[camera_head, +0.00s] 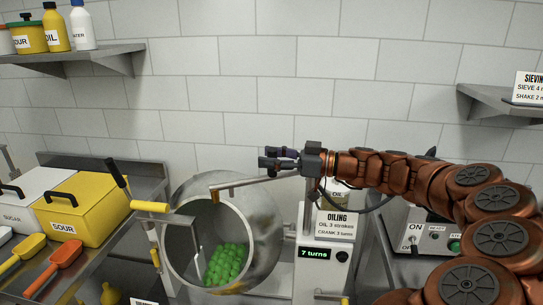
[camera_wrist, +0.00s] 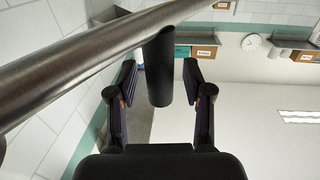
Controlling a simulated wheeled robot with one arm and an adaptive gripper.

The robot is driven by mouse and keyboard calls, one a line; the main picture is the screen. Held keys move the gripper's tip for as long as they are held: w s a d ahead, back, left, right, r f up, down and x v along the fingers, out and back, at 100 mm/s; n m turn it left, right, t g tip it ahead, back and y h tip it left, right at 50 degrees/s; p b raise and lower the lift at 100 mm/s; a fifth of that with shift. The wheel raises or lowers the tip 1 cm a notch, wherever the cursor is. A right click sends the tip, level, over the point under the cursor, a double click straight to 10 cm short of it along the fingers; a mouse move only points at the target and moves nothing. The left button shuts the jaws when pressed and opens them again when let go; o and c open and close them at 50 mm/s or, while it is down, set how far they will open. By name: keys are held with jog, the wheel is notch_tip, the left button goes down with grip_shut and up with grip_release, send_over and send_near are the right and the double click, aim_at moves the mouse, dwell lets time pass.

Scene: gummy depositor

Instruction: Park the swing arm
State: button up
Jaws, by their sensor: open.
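The swing arm (camera_head: 250,182) is a thin metal tube that reaches left from the oiling post (camera_head: 323,255) to the mouth of a steel drum (camera_head: 262,225). Its down-turned tip is at the drum's upper left opening. My gripper (camera_head: 268,158) is at the tube's right part, fingers pointing left. In the wrist view the metal tube (camera_wrist: 80,52) crosses the upper left close to the camera. A black cylindrical grip (camera_wrist: 159,85) hangs from it between my open fingers, with gaps on both sides. My gripper hides part of this area in the head view.
Green gummies (camera_head: 225,264) lie in the drum. The yellow sour bin (camera_head: 82,208) and scoops are on the left bench. A control box (camera_head: 432,235) is at right, below my arm. Shelves hang at both sides.

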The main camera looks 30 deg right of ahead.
grip_shut()
dwell(0.3)
dwell(0.3)
